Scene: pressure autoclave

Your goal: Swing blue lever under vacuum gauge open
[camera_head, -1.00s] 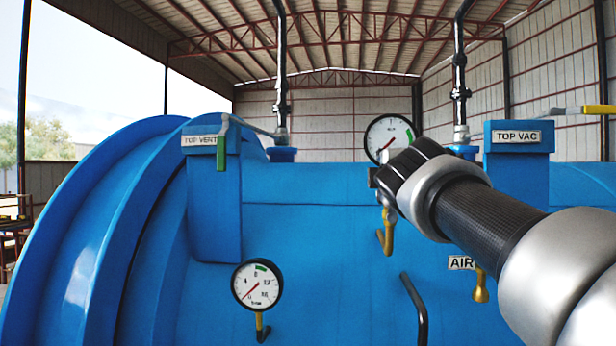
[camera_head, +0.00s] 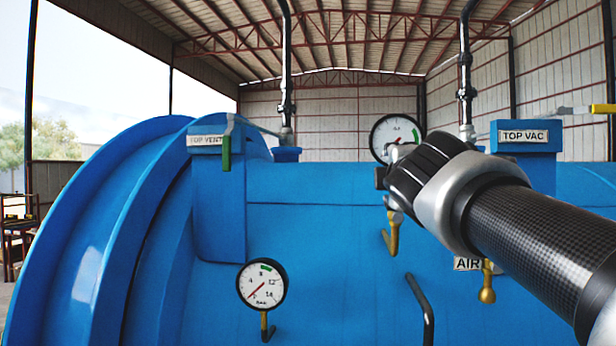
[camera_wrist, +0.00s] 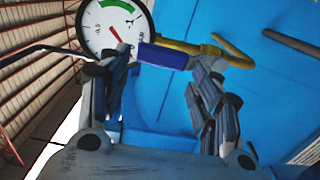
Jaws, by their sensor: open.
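The round white vacuum gauge (camera_head: 393,138) stands on top of the blue vessel, and it fills the upper left of the wrist view (camera_wrist: 105,22). The blue lever (camera_wrist: 163,56) shows beside the gauge in the wrist view, joined to a yellow brass fitting (camera_wrist: 205,50). My gripper (camera_wrist: 166,62) is open, with one finger on each side of the blue lever. I cannot tell whether either finger touches it. In the head view my gripper is just below the gauge and hides the lever; a brass fitting (camera_head: 392,234) hangs below it.
The blue vessel (camera_head: 320,240) fills the scene. A lower gauge (camera_head: 262,285), a green-handled TOP VENT valve (camera_head: 227,150), a black bent handle (camera_head: 421,305) and a brass AIR valve (camera_head: 487,285) are nearby. The TOP VAC block (camera_head: 523,137) stands behind my arm.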

